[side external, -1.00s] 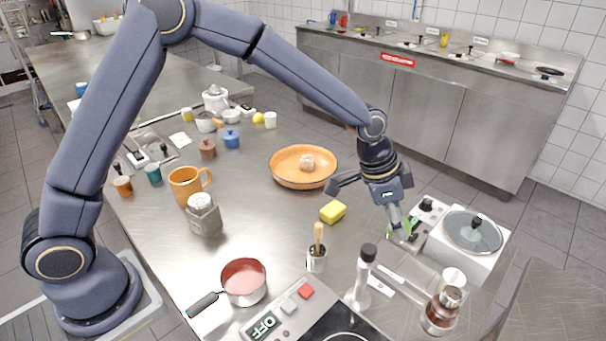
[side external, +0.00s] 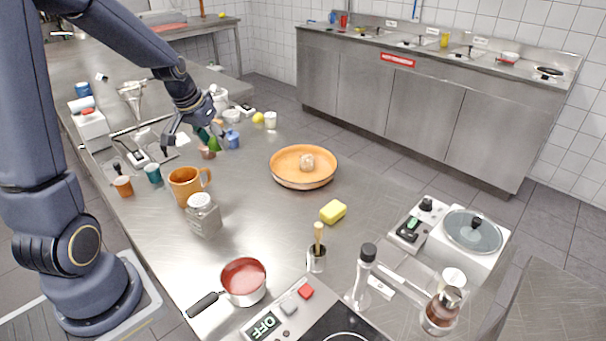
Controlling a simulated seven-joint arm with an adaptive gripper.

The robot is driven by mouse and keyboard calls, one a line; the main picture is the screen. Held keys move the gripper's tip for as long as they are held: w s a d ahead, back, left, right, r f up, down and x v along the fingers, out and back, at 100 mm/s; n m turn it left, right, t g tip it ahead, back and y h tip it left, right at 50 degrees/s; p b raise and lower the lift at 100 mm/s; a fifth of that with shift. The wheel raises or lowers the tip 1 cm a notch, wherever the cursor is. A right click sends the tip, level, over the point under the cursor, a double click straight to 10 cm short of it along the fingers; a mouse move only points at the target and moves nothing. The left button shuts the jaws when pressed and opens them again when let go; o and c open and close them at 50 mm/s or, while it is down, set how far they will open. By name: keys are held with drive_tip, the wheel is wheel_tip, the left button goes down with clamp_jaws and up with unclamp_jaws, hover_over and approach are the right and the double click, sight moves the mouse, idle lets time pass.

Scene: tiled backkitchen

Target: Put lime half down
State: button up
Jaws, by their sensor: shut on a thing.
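The lime half appears as a small green piece (side external: 214,144) at the tips of my gripper (side external: 204,137), at the left back of the steel table. My gripper points down and is shut on it. The lime half is small and partly covered by the fingers, so its cut face cannot be made out. It is just above or beside a brown lidded pot (side external: 207,153) and a blue lidded pot (side external: 232,140); I cannot tell whether it touches the pots or the table.
An orange mug (side external: 187,184) and a glass jar (side external: 204,215) stand nearer. An orange dish (side external: 289,181) sits mid-table. Clear steel lies between the mug and dish.

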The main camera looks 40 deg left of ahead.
approach(249, 160)
drive_tip(key=shift+w+a+f, duration=0.15)
drive_tip(key=shift+w+f, duration=0.35)
drive_tip(key=shift+f, duration=0.1)
drive_tip(key=shift+w+a+f, duration=0.2)
drive_tip(key=shift+w+f, duration=0.3)
drive_tip(key=shift+f, duration=0.05)
drive_tip(key=shift+w+f, duration=0.15)
drive_tip(key=shift+f, duration=0.2)
drive_tip(key=shift+a+f, duration=0.1)
drive_tip(key=shift+f, duration=1.35)
drive_tip(key=o, duration=1.2)
drive_tip(key=shift+f, duration=0.15)
drive_tip(key=shift+c, duration=0.2)
